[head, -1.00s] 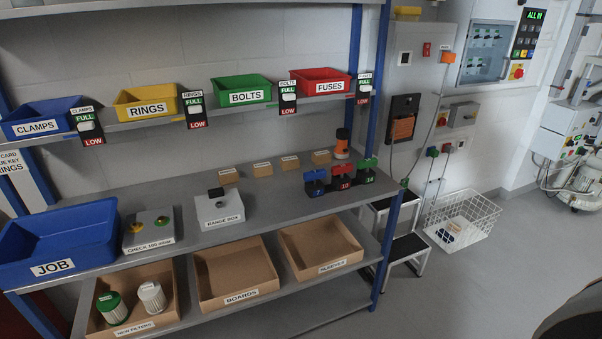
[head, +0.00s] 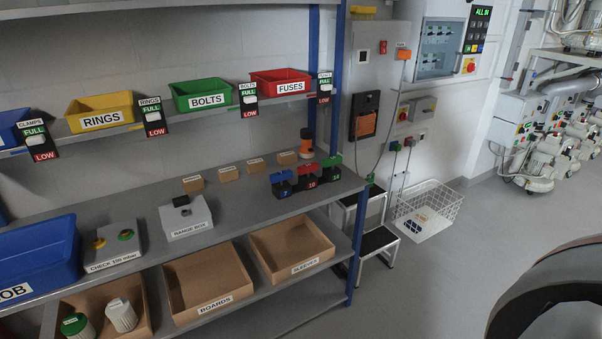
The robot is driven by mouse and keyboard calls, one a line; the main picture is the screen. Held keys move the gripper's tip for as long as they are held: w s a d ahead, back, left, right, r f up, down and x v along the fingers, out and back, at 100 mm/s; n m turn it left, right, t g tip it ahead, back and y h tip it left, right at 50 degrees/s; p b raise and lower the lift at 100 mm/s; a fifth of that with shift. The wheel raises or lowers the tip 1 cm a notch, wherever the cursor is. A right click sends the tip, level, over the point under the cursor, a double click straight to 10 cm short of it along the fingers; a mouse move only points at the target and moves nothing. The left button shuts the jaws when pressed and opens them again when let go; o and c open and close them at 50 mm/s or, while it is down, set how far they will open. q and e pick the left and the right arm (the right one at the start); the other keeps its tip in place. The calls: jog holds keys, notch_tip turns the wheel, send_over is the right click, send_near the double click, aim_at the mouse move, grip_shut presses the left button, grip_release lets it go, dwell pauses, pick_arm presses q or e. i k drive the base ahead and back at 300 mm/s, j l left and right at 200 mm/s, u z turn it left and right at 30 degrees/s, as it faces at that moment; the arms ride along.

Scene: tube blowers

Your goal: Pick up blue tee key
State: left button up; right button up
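A blue item (head: 281,177), which appears to be the blue tee key, stands at the left of a row of three on the right part of the workbench shelf (head: 245,205). A red one (head: 306,169) and a green one (head: 332,162) stand beside it to the right. Dark blocks with small numbers sit under the colours. The blue one's exact shape is too small to tell. Neither of my grippers is in view.
Small cardboard boxes (head: 228,173) and an orange-and-black item (head: 306,145) stand behind the row. A range box (head: 187,219) and a blue job bin (head: 40,250) are to the left. Step stools (head: 377,242) and a wire basket (head: 428,212) stand right of the bench.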

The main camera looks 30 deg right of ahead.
aim_at(283, 175)
jog(key=i+l, duration=0.1)
jog(key=l, duration=0.75)
jog(key=i+l, duration=0.15)
jog(key=l, duration=0.25)
jog(key=i+l, duration=0.1)
jog(key=l, duration=0.3)
